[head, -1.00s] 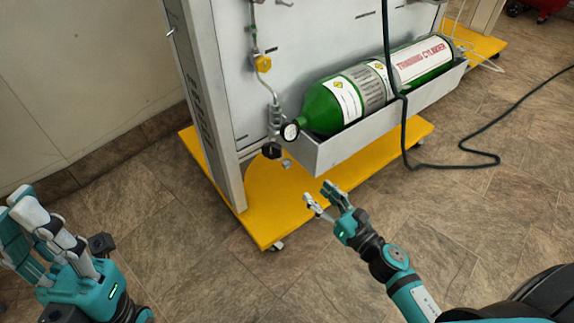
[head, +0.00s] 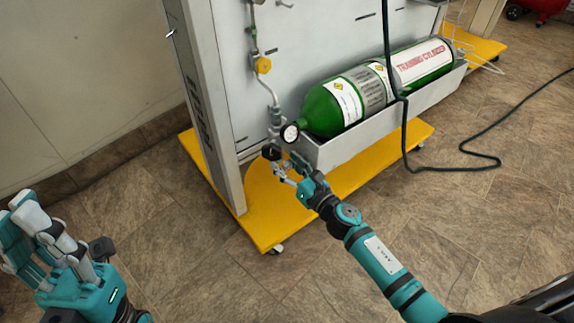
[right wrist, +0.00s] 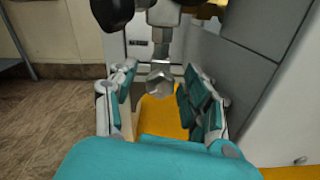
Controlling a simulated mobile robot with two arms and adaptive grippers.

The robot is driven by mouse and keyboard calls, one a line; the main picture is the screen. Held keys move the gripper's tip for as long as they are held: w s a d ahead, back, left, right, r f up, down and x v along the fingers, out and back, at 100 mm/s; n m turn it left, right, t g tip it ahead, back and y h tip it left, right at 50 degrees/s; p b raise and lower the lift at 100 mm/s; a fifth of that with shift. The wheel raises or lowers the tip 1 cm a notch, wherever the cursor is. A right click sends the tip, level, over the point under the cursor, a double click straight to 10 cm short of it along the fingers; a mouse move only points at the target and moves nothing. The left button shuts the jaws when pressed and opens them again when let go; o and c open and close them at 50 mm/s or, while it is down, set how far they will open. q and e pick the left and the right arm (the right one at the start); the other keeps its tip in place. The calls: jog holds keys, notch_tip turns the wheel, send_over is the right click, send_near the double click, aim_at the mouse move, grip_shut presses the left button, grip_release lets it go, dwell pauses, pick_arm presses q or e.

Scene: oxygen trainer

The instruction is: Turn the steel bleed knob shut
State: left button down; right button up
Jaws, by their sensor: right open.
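The steel bleed knob (right wrist: 160,80) is a faceted metal piece on a short stem in the right wrist view. It sits between the two fingers of my right gripper (right wrist: 158,86), with visible gaps on both sides. In the head view my right gripper (head: 284,169) is open at the lower end of the pipework, just below a black knob (head: 271,151), and its fingers partly hide the steel knob there. The black knob also shows at the top of the right wrist view (right wrist: 112,12). My left gripper (head: 40,235) is at the lower left, away from the panel; its finger gap is unclear.
A green training cylinder (head: 322,112) lies in a grey tray (head: 350,145) right of the knobs, with a gauge (head: 290,133) at its near end. A yellow base (head: 262,215) lies below. A grey post (head: 212,110) stands left. A dark hose (head: 404,130) hangs at right.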

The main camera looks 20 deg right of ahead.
jog(key=shift+c, duration=0.3)
grip_shut()
